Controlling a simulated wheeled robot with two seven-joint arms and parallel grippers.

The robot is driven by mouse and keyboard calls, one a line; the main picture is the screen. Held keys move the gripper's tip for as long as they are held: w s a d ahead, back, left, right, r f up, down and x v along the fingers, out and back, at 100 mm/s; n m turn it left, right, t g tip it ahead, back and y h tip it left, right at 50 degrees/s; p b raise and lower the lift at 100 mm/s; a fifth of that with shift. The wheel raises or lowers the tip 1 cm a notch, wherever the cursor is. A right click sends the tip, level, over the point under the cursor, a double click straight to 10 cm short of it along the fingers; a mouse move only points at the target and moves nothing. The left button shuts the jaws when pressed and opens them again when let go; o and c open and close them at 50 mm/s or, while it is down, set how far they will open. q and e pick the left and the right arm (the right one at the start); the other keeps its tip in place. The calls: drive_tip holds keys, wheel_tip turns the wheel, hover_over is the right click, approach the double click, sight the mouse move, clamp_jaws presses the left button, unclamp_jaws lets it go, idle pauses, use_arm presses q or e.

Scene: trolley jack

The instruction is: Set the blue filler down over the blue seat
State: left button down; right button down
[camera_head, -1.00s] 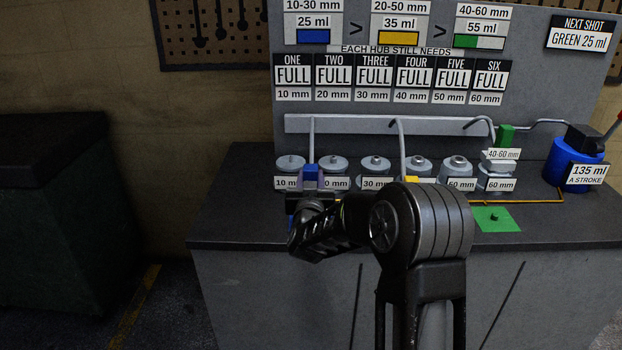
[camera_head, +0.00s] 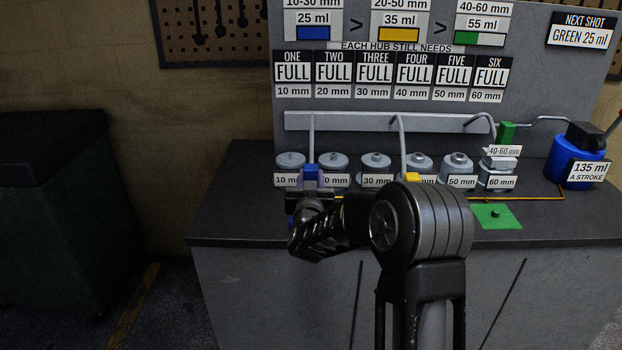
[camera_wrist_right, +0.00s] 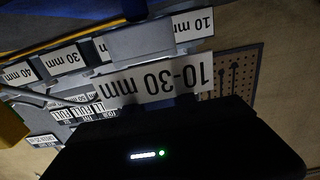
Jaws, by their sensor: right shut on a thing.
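The blue filler (camera_head: 311,170) shows as a small blue block in front of the first two hubs, at the left front of the bench. My right gripper (camera_head: 311,193) is shut on it, with my forearm reaching in from the right. In the right wrist view the filler's grey block and its upside-down 10-30 mm label (camera_wrist_right: 153,80) are close to the camera, with blue (camera_wrist_right: 75,10) along the top edge. A small patch of blue (camera_head: 291,222) shows beside my wrist; I cannot tell whether it is the blue seat, which my arm mostly hides. My left gripper is not in view.
A row of grey hubs (camera_head: 375,163) stands behind, under hooked pipes. The yellow filler (camera_head: 412,177) is partly hidden behind my arm. A green seat (camera_head: 496,216) is bare at right. A blue pump (camera_head: 577,160) stands far right.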

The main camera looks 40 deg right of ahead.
drive_tip(key=shift+f+b, duration=1)
drive_tip(key=shift+b, duration=0.1)
drive_tip(key=c, duration=0.9)
unclamp_jaws()
drive_tip(key=shift+f, duration=0.25)
drive_tip(key=shift+v, duration=3.95)
drive_tip(key=shift+r, duration=0.15)
